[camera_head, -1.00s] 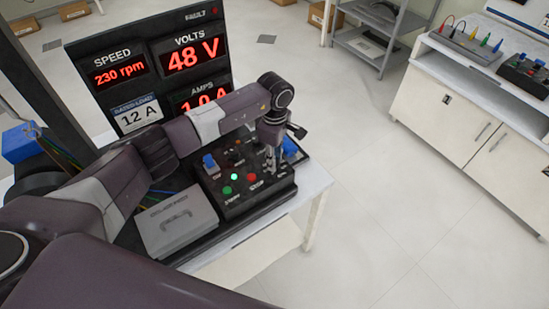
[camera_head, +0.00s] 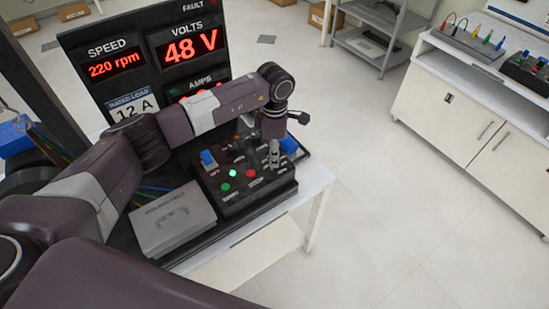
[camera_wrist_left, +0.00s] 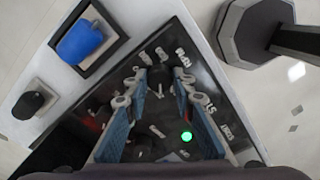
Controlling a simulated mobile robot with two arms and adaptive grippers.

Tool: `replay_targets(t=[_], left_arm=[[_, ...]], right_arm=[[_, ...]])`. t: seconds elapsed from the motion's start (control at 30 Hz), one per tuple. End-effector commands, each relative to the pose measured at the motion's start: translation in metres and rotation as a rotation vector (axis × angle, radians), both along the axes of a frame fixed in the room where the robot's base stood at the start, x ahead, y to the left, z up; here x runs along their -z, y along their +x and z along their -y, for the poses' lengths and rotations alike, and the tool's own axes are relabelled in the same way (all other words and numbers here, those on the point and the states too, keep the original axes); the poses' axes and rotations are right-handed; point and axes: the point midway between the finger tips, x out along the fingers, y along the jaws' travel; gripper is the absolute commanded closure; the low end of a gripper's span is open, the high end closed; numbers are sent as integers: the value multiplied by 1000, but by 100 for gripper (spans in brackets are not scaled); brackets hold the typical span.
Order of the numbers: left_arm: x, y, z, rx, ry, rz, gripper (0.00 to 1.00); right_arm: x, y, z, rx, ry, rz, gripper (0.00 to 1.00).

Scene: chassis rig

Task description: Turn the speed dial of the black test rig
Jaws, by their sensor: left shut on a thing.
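The black test rig's control panel (camera_head: 235,197) sits on a white-topped table, with buttons, switches and a lit green lamp (camera_head: 225,186). My left gripper (camera_head: 273,158) points down at its right part. In the left wrist view the gripper (camera_wrist_left: 156,86) has its two fingers apart over the panel, closed on a small part between the tips, seemingly the speed dial; that part is mostly hidden. The display board (camera_head: 143,100) behind reads SPEED 220 rpm and VOLTS 48 V. My arm covers the AMPS figure. My right gripper is not in view.
A blue-capped switch (camera_head: 208,160) stands left of the gripper, and a blue part (camera_head: 289,145) stands close on its right. A grey case (camera_head: 172,222) lies left of the panel. A white cabinet (camera_head: 470,125) stands at right, with clear floor between.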

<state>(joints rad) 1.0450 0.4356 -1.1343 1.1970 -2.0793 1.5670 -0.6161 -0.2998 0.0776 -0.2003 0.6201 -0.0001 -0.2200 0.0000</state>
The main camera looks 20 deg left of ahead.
Motion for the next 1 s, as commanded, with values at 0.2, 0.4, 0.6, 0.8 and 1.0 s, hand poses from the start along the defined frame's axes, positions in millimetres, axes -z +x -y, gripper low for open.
replay_targets(t=[0.2,0.4,0.6,0.8,1.0], left_arm=[[2,1,-1,-206,1,4,100],[2,1,-1,-397,1,3,100],[2,1,-1,-586,0,3,100],[1,1,-1,-778,1,3,100],[1,1,0,-965,0,3,100]], right_arm=[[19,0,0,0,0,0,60],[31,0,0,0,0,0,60],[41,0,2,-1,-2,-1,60],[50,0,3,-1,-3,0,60],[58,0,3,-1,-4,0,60]])
